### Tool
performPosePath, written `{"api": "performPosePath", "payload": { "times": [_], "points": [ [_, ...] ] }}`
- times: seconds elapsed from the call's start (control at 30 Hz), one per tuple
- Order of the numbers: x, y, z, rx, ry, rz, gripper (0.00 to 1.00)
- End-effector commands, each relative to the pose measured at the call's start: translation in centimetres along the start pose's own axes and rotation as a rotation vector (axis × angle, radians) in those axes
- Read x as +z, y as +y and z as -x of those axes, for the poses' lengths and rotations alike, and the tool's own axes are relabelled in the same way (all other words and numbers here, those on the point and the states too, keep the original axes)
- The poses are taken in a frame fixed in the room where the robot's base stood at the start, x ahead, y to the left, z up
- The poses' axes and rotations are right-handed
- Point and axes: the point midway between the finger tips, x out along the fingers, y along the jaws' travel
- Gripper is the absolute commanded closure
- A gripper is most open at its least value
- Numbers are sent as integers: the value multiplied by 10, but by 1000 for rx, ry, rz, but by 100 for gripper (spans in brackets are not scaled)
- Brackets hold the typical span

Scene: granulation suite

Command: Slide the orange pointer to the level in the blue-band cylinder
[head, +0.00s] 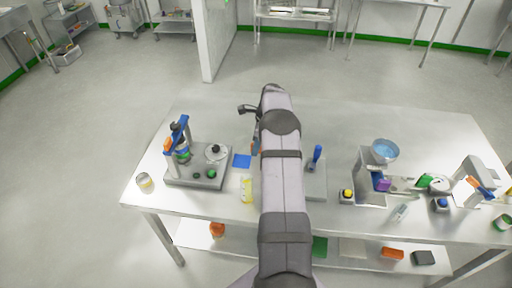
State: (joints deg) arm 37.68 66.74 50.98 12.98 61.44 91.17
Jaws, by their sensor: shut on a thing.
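My arm rises through the middle of the head view and covers the centre of the bench. The dark end of my gripper (248,109) shows only in part, beside the arm's far end. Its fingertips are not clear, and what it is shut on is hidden. A small blue bit (256,145) peeks out at the arm's left edge; I cannot tell whether it belongs to the blue-band cylinder. I cannot make out the orange pointer or a liquid level for certain.
A grey apparatus (200,179) with a blue-topped stand is at left, near a jar (145,182), a blue square (242,161) and a yellow bottle (246,189). Right are a blue-handled tool (317,156), a bowl (385,150) and a balance-like device (478,175). The bench's far strip is clear.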

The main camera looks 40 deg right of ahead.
Motion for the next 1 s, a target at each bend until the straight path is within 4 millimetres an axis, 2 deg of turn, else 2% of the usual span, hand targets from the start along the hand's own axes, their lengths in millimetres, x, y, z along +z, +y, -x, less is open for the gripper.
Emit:
{"api": "performPosePath", "payload": {
  "times": [1.0],
  "points": [
    [5, 0, 29, -2, 1, 0, 100]
  ]
}}
